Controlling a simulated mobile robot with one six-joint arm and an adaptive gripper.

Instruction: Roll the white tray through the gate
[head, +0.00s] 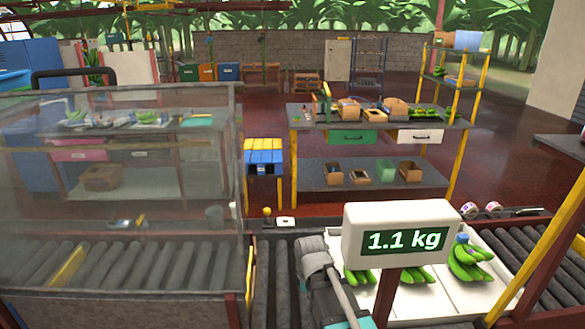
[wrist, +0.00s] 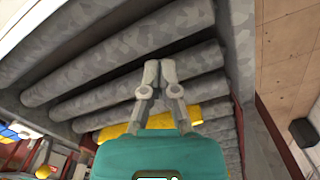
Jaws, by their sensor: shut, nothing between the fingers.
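The white tray (head: 480,291) lies on the roller line at the right in the head view, holding several green banana bunches (head: 470,262). A scale display reading 1.1 kg hides part of it. A clear-walled housing (head: 120,190) stands over the rollers at the left, with a yellow bar (head: 67,268) inside and another yellow post at its right edge. I cannot tell which part is the gate. In the wrist view my gripper (wrist: 160,66) is shut and empty, above grey rollers (wrist: 150,50). A yellow bar (wrist: 190,115) shows behind it. The tray is not identifiable there.
The scale display (head: 402,238) stands in front of the tray. A slanted yellow post (head: 540,245) rises at the right. Tape rolls (head: 480,208) lie on the ledge behind the tray. A shelved bench (head: 375,175) stands farther back, with open red floor around it.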

